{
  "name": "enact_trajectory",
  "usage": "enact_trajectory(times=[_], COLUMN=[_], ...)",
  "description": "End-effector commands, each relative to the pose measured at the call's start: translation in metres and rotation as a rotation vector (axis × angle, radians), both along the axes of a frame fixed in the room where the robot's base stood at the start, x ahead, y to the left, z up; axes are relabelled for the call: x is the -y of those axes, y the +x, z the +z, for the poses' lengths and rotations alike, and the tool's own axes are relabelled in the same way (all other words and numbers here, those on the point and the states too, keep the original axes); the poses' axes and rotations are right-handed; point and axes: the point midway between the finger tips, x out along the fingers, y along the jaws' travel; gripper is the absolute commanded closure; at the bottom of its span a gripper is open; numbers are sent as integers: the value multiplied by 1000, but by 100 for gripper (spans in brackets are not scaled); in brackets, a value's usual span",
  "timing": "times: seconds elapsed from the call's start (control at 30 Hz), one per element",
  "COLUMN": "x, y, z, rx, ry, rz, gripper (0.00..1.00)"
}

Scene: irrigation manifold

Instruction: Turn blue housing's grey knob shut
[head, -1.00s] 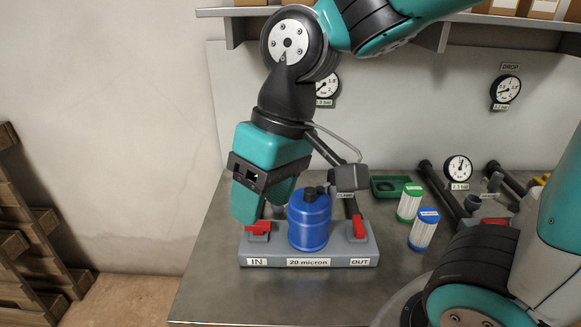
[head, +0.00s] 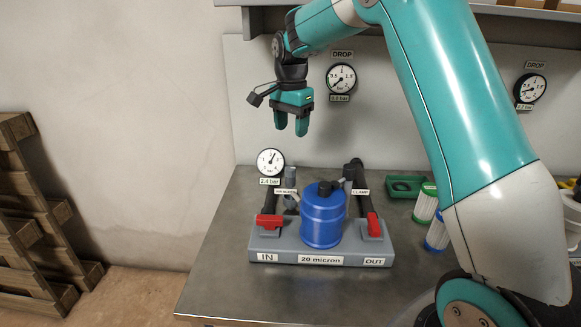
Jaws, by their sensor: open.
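The blue housing (head: 323,218) stands upright on a grey manifold base (head: 292,249) marked IN, OUT and 20 micron. A dark knob (head: 325,187) sits on top of its lid; it looks almost black, and I cannot tell its turn position. A small grey part (head: 290,200) shows at the housing's left side, too small to make out. A red handle (head: 268,221) on the IN side lies crosswise. The red handle (head: 373,225) on the OUT side points along its pipe. My gripper (head: 292,127) is open and empty, fingers down, well above the housing and up and left of it in the picture.
A gauge (head: 270,163) stands behind the IN side, and a DROP gauge (head: 341,79) hangs on the back panel. The bench front is clear.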

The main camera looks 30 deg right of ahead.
Motion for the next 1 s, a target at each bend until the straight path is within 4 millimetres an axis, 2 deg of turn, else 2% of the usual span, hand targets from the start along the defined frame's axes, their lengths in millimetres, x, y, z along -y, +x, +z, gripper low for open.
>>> enact_trajectory(times=[0.03, 0.3, 0.5, 0.7, 0.97, 1.0], x=[0, -1, -1, -1, -1, -1], y=[-1, -1, -1, -1, 0, 0], z=[-13, -73, -106, -120, -121, -121], rx=[-7, -4, -2, 1, 1, 1], ry=[1, 1, 0, 0, 0, 0], rz=[1, 3, 3, 4, 3, 3], gripper=[44, 44, 44, 44, 44, 49])
